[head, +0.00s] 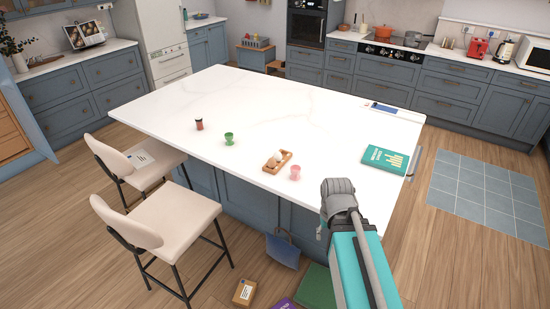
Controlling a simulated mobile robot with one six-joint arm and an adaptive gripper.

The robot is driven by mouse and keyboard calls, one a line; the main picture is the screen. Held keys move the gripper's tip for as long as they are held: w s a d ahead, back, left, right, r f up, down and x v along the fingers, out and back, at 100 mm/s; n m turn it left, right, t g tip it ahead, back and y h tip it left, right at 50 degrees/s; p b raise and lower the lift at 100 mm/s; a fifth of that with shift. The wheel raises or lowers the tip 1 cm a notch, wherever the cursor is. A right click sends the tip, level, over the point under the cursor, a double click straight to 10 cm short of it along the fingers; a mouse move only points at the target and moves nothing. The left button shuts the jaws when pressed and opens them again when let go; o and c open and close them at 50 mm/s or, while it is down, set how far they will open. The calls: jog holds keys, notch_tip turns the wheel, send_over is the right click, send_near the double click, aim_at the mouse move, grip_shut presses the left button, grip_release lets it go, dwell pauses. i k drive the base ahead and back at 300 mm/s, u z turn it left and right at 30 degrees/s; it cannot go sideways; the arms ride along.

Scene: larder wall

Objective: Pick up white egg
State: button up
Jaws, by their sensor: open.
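A wooden tray (268,169) lies on the white island top, near its front edge. A small white egg (280,154) sits in the tray, with a brownish round thing, perhaps another egg, beside it. A pink egg cup (295,173) stands just right of the tray, and a green egg cup (229,138) stands to its left. Part of my arm rises at the lower right, in front of the island. My gripper cannot be made out in this view.
A small dark red and brown item (199,124) stands further left on the island (190,100). A teal book (385,158) lies at the right end. Two beige stools (170,215) stand at the left front.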

aim_at(277, 156)
jog(key=z, duration=0.1)
jog(key=i, duration=1)
jog(key=u, duration=0.05)
